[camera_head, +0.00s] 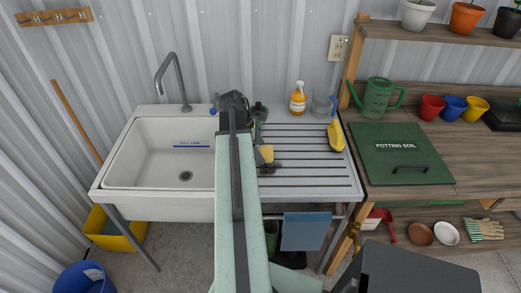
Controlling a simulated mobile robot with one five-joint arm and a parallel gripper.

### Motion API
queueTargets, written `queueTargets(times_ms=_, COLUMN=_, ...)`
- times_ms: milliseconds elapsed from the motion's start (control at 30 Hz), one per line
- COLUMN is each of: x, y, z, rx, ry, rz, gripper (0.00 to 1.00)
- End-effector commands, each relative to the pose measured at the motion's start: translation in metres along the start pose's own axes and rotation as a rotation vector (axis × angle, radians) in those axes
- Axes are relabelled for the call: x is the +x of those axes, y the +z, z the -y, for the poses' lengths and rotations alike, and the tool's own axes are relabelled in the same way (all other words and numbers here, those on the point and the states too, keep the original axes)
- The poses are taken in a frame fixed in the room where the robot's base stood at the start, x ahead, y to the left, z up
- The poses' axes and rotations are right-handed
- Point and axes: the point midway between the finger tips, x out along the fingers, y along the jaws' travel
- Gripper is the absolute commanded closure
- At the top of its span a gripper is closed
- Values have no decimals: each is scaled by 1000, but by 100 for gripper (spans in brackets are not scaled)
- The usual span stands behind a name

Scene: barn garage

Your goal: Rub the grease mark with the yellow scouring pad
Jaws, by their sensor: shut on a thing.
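The yellow scouring pad (266,153) shows beside the end of my arm, low over the left part of the grey ribbed draining board (310,186). My gripper (260,146) is shut on the pad; the arm hides much of it. A dark patch, seemingly the grease mark (272,168), lies on the board just in front of the pad. I cannot tell whether the pad touches the board or the mark.
The white sink basin (150,190) with its tap (172,80) is to the left. The board's middle is clear.

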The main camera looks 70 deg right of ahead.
Motion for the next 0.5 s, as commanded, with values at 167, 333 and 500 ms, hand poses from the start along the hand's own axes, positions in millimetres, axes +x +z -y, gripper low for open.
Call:
queueTargets(times_ms=167, x=0, y=0, z=0, rx=0, ry=0, rz=0, gripper=52)
queueTargets(times_ms=333, x=0, y=0, z=0, rx=1, ry=0, rz=0, gripper=52)
queueTargets(times_ms=500, x=3, y=0, z=0, rx=1, ry=0, rz=0, gripper=52)
